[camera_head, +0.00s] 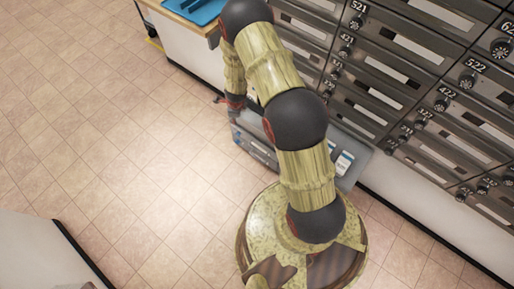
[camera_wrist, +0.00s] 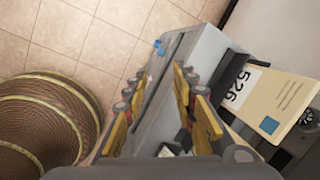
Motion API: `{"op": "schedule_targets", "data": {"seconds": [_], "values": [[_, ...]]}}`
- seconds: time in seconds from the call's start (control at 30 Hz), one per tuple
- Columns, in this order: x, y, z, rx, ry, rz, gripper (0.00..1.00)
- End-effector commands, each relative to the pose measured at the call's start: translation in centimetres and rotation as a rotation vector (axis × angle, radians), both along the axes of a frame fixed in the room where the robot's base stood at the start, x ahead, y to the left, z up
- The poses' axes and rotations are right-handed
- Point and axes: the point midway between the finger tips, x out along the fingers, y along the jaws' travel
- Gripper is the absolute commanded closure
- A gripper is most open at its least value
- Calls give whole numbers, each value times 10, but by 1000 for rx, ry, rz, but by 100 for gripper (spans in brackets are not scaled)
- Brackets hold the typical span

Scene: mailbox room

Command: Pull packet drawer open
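The grey packet drawer (camera_head: 256,150) stands out low from the mailbox wall in the head view, with pale packets in it. My arm hides its middle. In the wrist view the drawer (camera_wrist: 207,48) lies beyond and below my fingers, with small blue parts at its far end. My gripper (camera_wrist: 160,75) is open, its two yellowish fingers apart with grey drawer surface showing between them. Whether they touch the drawer I cannot tell. In the head view my gripper (camera_head: 233,102) is beside the drawer's far end, partly hidden by my arm.
A yellow packet (camera_wrist: 278,97) with a label reading 526 shows beside the drawer in the wrist view. The mailbox wall (camera_head: 440,105) fills the right. A counter (camera_head: 182,40) with a blue tray (camera_head: 196,9) stands at the top. Tiled floor (camera_head: 130,150) is clear to the left.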

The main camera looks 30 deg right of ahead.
Motion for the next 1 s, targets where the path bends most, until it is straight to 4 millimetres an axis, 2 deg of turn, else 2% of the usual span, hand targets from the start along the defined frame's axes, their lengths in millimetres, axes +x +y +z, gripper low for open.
{"op": "schedule_targets", "data": {"seconds": [0.03, 0.1, 0.2, 0.3, 0.4, 0.53, 1.0], "values": [[-16, -7, -30, -1, 29, -78, 73], [-34, -17, -64, -8, 53, -190, 73], [-60, -28, -106, -23, 80, -326, 73], [-83, -36, -136, -41, 97, -427, 73], [-100, -41, -155, -53, 109, -493, 73], [-109, -45, -168, -61, 113, -529, 73], [-105, -55, -232, -61, 113, -530, 73]]}}
